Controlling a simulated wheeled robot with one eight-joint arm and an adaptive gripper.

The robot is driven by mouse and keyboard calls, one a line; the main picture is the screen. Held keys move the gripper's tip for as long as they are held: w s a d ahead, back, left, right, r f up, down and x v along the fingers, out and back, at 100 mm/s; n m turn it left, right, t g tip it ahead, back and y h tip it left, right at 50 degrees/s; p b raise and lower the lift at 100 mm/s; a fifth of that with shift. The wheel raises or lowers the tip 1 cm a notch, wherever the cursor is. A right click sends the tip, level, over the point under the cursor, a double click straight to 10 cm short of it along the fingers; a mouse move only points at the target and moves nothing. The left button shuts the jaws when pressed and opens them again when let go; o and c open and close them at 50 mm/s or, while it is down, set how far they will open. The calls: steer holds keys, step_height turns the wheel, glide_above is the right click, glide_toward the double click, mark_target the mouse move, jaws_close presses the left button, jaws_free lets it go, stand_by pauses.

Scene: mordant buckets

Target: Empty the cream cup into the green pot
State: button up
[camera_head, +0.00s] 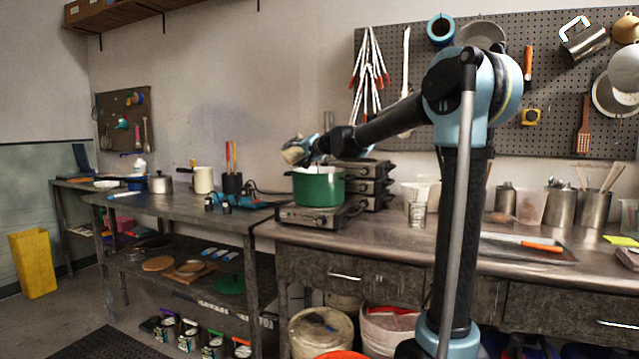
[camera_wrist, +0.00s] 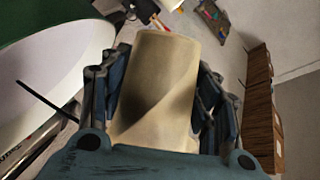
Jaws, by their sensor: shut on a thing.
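The cream cup (camera_head: 293,156) is held in my gripper (camera_head: 304,148), tilted well over, above the left part of the green pot's rim. In the wrist view the cream cup (camera_wrist: 157,85) fills the middle, with the dark fingers of my gripper (camera_wrist: 155,100) pressed on both sides. The green pot (camera_head: 318,190) stands upright on a burner, open at the top. Its white inside and green outer wall (camera_wrist: 35,18) show at the left of the wrist view. I cannot see the cup's contents or anything falling from it.
The pot's burner (camera_head: 310,216) sits near the left end of the metal counter (camera_head: 390,236). Stacked burners (camera_head: 372,183) stand just behind it. A clear glass (camera_head: 416,214) and a white container are to the right. A cream jug (camera_head: 203,180) stands on the left table.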

steer(key=shift+r+m+y+p, duration=0.45)
steer(key=shift+m+y, duration=0.05)
steer(key=shift+m, duration=0.1)
stand_by(1.0)
steer(key=shift+d+f+m+y+p, duration=0.15)
steer(key=shift+f+m+y+p, duration=0.15)
steer(key=shift+m+p, duration=0.3)
stand_by(1.2)
steer(key=shift+w+d+f+m+t+y+p, duration=0.15)
steer(key=shift+w+d+m+p, duration=0.1)
steer(key=shift+d+m, duration=0.2)
steer(key=shift+w+d+f+m+t+y+p, duration=0.1)
steer(key=shift+w+d+m+t+y+p, duration=0.1)
steer(key=shift+d+m, duration=0.2)
stand_by(0.8)
steer(key=shift+w+d+f+m, duration=0.1)
steer(key=shift+d+f+m, duration=0.1)
steer(key=shift+m, duration=0.25)
stand_by(0.6)
steer(key=shift+a+r+n, duration=0.2)
steer(key=shift+n, duration=0.1)
steer(key=shift+s+a+r+n+h, duration=0.2)
steer(key=shift+s+a+n+h, duration=0.1)
steer(key=shift+a+n, duration=0.25)
steer(key=shift+s+a+r+n+h, duration=0.15)
steer(key=shift+s+a+r+n, duration=0.1)
steer(key=shift+a+n, duration=0.25)
steer(key=shift+d+n, duration=0.1)
steer(key=shift+n, duration=0.35)
